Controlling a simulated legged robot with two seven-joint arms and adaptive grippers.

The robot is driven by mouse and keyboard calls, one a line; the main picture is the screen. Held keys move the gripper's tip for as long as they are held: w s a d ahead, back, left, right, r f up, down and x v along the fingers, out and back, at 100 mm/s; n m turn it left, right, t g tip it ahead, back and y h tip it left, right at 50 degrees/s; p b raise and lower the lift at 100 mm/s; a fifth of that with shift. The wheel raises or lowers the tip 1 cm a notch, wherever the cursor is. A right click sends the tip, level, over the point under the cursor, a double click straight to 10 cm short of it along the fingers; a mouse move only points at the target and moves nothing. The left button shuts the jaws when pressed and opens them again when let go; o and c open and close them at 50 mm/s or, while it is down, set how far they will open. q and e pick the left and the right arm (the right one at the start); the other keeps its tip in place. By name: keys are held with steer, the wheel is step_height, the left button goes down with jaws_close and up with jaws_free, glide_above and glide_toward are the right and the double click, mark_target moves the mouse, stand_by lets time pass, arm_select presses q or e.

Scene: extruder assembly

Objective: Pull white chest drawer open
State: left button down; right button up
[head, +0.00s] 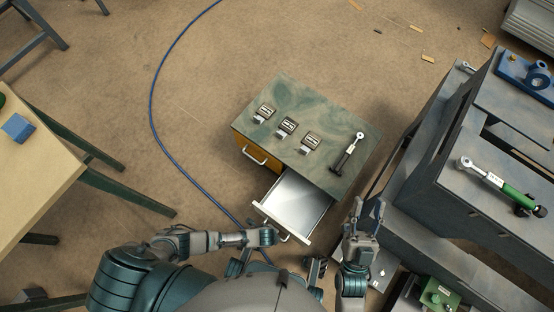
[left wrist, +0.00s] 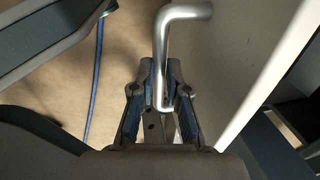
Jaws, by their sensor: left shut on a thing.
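The chest (head: 310,110) has a green top and an orange-yellow side. Its white drawer (head: 296,200) is pulled out toward me; its inside looks empty. My left gripper (head: 262,236) is at the drawer's front and is shut on the drawer handle. In the left wrist view the bent metal handle (left wrist: 163,60) runs down between the fingers of the left gripper (left wrist: 160,88), beside the white drawer front (left wrist: 262,80). Another handle (head: 255,156) shows on the chest's closed drawer. My right gripper (head: 365,216) is open and empty, right of the drawer.
Several small metal parts (head: 286,126) and a ratchet tool (head: 349,150) lie on the chest. A grey workbench (head: 450,170) with a green-handled tool (head: 500,183) stands at the right. A wooden table (head: 40,170) is at the left. A blue cable (head: 152,100) crosses the floor.

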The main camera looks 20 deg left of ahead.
arm_select(q)
steer(key=shift+s+r+p, duration=0.1)
steer(key=shift+s+p, duration=0.45)
steer(key=shift+s, duration=1.35)
arm_select(e)
steer(key=shift+w+a+f+n+g, duration=0.1)
steer(key=shift+w+f+n+g, duration=0.1)
steer(key=shift+w+f+g, duration=0.5)
steer(key=shift+w+a+f+n+g, duration=0.1)
steer(key=shift+w+f+n+g, duration=0.1)
steer(key=shift+w+f+g, duration=0.5)
steer(key=shift+s+f, duration=0.2)
arm_select(q)
steer(key=c, duration=1.2)
jaws_free()
steer(key=shift+a, duration=0.1)
steer(key=shift+w+a, duration=0.1)
arm_select(e)
steer(key=shift+d, duration=0.15)
arm_select(q)
steer(key=r, duration=0.4)
steer(key=s+r, duration=0.1)
steer(key=r, duration=0.2)
steer(key=s+r, duration=0.1)
steer(key=r, duration=0.3)
steer(key=shift+a+r, duration=0.3)
steer(key=shift+a, duration=0.05)
arm_select(e)
steer(key=shift+r, duration=0.1)
